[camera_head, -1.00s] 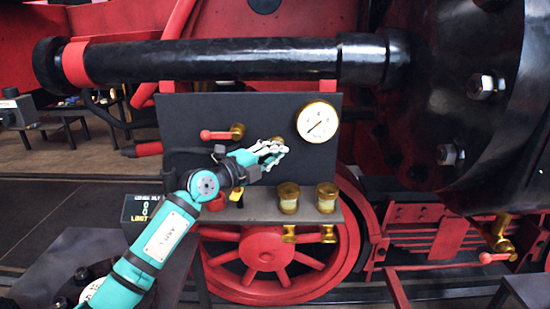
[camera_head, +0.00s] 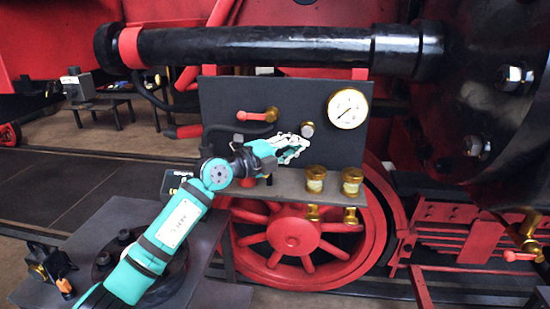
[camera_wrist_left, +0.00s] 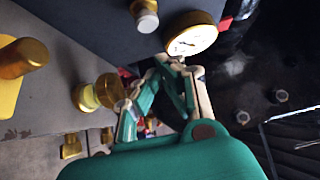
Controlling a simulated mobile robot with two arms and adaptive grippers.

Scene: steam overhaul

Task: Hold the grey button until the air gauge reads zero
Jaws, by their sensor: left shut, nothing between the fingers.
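The grey button (camera_head: 307,129) sticks out of the dark panel (camera_head: 225,100), left of and below the air gauge (camera_head: 348,108). The gauge has a white face and brass rim; its needle seems to point to the lower left, but the numbers are too small to read. My left gripper (camera_head: 304,146) is shut and empty just below the button, seemingly apart from it. In the left wrist view the button (camera_wrist_left: 147,20) and gauge (camera_wrist_left: 191,38) show beyond the fingertips (camera_wrist_left: 172,62). My right gripper is not in view.
A red-handled brass valve (camera_head: 257,115) sits left of the button. Two brass cups (camera_head: 315,179) (camera_head: 352,181) stand on the shelf (camera_head: 290,187) below. A thick black pipe (camera_head: 250,47) runs above the panel, and a red wheel (camera_head: 292,238) lies beneath.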

